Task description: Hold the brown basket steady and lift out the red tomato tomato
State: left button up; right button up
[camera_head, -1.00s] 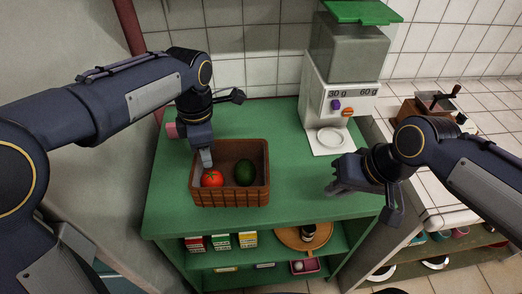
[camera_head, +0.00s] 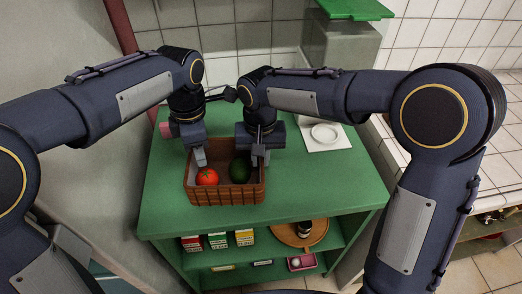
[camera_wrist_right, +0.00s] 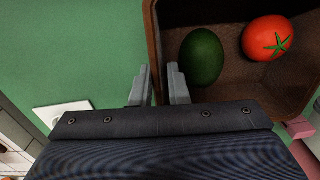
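The brown basket (camera_head: 225,196) stands on the green counter top. The red tomato (camera_head: 207,177) lies inside it at the left, and in the right wrist view the tomato (camera_wrist_right: 267,38) shows its green stem. My left gripper (camera_head: 200,158) reaches down into the basket just behind the tomato; its finger gap is hidden. My right gripper (camera_head: 260,156) is at the basket's right wall. In the right wrist view its two fingers (camera_wrist_right: 159,85) are apart, with the basket's wall (camera_wrist_right: 152,30) lined up between them; I cannot tell whether they touch it.
A dark green avocado (camera_head: 241,170) lies in the basket right of the tomato, close to my right gripper. A white scale (camera_head: 325,135) stands at the back right. The green counter (camera_head: 310,190) is clear right of the basket. Small boxes (camera_head: 218,240) sit on the shelf below.

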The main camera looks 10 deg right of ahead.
jog(key=shift+f, duration=2.8)
jog(key=shift+c, duration=0.4)
